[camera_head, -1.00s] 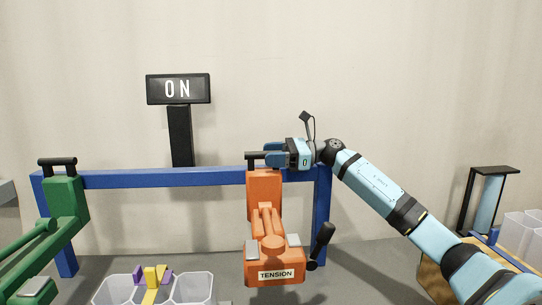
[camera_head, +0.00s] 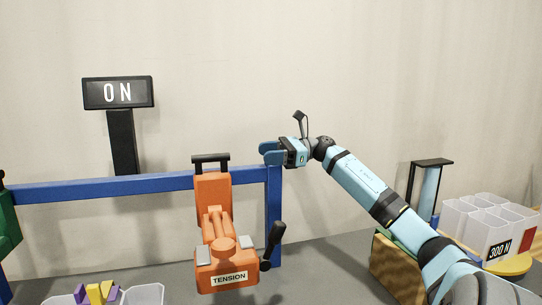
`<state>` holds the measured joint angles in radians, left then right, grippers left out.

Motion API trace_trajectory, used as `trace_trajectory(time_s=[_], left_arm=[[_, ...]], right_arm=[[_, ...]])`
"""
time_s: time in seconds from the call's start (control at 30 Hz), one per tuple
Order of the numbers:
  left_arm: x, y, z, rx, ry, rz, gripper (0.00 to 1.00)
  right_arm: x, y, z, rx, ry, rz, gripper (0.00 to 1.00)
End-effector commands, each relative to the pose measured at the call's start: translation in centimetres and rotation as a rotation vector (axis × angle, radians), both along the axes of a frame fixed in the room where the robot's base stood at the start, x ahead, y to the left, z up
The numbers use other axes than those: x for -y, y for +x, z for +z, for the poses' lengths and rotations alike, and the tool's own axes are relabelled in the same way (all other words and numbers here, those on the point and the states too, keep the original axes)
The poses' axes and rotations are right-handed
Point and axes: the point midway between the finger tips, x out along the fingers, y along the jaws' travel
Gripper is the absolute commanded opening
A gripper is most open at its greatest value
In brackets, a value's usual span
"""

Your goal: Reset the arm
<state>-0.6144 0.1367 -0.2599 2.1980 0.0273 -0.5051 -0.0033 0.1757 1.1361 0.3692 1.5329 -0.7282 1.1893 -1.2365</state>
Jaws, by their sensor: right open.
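My light-blue right arm comes in from the lower right of the head view. Its right gripper (camera_head: 266,153) is open and empty, with its fingers pointing left. It is above the right end of the blue rail, to the right of the black top handle (camera_head: 211,159) of the orange TENSION device (camera_head: 213,215). A clear gap separates the fingers from that handle. My left gripper does not show.
A green device (camera_head: 8,228) is cut off at the left edge. White bins (camera_head: 485,222) marked 300 N and a tan textured block (camera_head: 395,270) stand at right.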

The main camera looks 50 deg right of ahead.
Motion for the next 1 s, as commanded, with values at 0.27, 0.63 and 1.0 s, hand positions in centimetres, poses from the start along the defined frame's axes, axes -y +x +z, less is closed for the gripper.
trace_trajectory(time_s=[0.27, 0.63, 1.0], left_arm=[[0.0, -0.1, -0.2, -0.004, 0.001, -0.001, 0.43], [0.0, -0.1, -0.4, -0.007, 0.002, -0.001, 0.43], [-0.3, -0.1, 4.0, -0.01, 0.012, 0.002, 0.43]], right_arm=[[0.5, -0.4, 0.0, 0.0, 0.0, 0.001, 0.48], [0.5, -0.4, 0.0, 0.0, 0.0, 0.0, 0.48], [0.5, -0.4, 5.9, 0.001, -0.001, 0.0, 0.48]])
